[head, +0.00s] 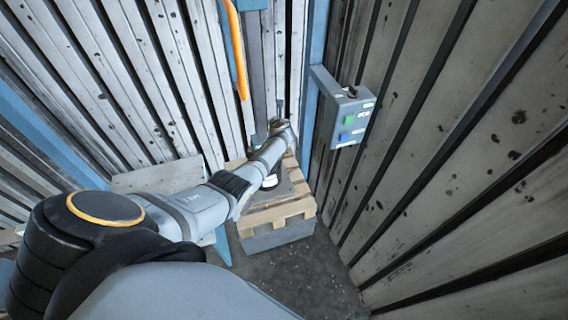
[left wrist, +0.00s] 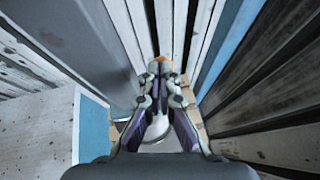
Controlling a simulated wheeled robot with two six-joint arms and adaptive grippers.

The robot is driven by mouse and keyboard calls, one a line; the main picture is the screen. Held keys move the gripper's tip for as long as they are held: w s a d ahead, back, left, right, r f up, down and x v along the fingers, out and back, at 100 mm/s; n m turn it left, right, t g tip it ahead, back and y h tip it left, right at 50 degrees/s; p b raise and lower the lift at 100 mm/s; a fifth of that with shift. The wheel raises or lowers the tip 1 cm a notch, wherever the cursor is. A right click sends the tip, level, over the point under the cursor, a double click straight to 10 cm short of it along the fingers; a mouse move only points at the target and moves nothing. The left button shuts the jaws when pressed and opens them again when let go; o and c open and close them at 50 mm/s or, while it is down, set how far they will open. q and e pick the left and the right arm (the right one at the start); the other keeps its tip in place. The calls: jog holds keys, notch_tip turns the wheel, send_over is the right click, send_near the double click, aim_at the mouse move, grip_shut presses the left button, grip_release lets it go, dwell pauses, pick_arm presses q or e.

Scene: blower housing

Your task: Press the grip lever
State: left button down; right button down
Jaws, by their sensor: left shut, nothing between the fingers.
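My left arm reaches from the lower left toward the wooden pallet in the head view. My left gripper (head: 280,106) is at its far end, small and dark, above the back of the pallet. In the left wrist view the left gripper (left wrist: 160,66) has its fingertips together, with nothing between them. A small orange patch shows just beyond the tips there; I cannot tell what it belongs to. A dark device (head: 272,187) with a white label stands on the pallet, partly hidden by my arm. I cannot make out the grip lever for certain. My right gripper is not in view.
The wooden pallet (head: 290,208) rests on a grey block (head: 278,236). A grey control box (head: 351,116) with green and blue buttons is mounted right of my gripper, by a blue post. An orange bar (head: 238,50) hangs at the back. Corrugated walls close in both sides.

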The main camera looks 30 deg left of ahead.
pick_arm(q)
jog(key=shift+w+a+r+b, duration=0.25)
jog(key=shift+w+a+b, duration=0.15)
jog(key=shift+w+a, duration=0.4)
jog(key=shift+s, duration=0.1)
jog(key=shift+r, duration=0.1)
